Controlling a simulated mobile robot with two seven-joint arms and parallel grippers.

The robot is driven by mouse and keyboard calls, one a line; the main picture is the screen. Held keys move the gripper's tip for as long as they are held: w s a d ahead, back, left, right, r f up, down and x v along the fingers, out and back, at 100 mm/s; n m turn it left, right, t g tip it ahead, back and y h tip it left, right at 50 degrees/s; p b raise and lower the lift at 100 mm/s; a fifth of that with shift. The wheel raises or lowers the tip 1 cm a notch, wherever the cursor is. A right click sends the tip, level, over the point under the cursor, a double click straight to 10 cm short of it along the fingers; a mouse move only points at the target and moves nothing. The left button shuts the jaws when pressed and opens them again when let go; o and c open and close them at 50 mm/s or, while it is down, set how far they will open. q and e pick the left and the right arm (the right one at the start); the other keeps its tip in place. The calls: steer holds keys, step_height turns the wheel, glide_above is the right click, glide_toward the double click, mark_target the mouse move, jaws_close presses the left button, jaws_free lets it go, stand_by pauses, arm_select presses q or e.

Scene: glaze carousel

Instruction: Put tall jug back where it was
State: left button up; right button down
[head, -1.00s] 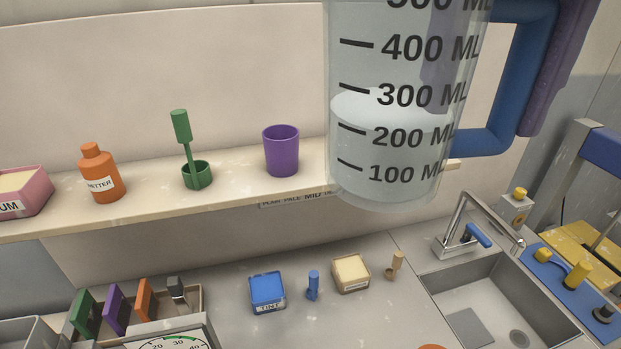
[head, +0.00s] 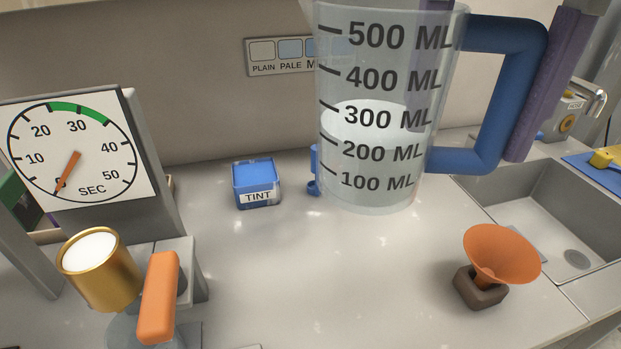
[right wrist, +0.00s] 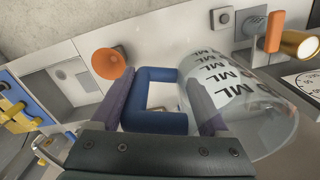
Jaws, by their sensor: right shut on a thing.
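The tall jug (head: 385,165) is clear, with black ML marks and a thick blue handle (head: 490,90). It holds pale liquid, with the surface near the 300 mark. It is roughly upright in front of the counter's back part; I cannot tell the gap under its base. My right gripper (right wrist: 163,112) has purple fingers and is shut on the handle; one finger lies along the handle's outer side. The jug also shows in the right wrist view (right wrist: 262,115). My left gripper is not in view.
A dial timer (head: 75,150), a gold cup (head: 100,270) and an orange lever (head: 158,297) are at left. An orange funnel (head: 500,255) and the sink (head: 560,215) are at right. The middle counter is clear.

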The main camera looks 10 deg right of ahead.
steer(key=shift+m, duration=0.3)
step_height(320, 180, down, 26)
steer(key=b, duration=0.9)
steer(key=shift+s+b, duration=0.1)
steer(key=shift+b, duration=0.2)
steer(key=shift+f, duration=0.25)
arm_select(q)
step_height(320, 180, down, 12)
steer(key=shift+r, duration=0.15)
arm_select(e)
steer(key=shift+r, duration=0.1)
jaws_free()
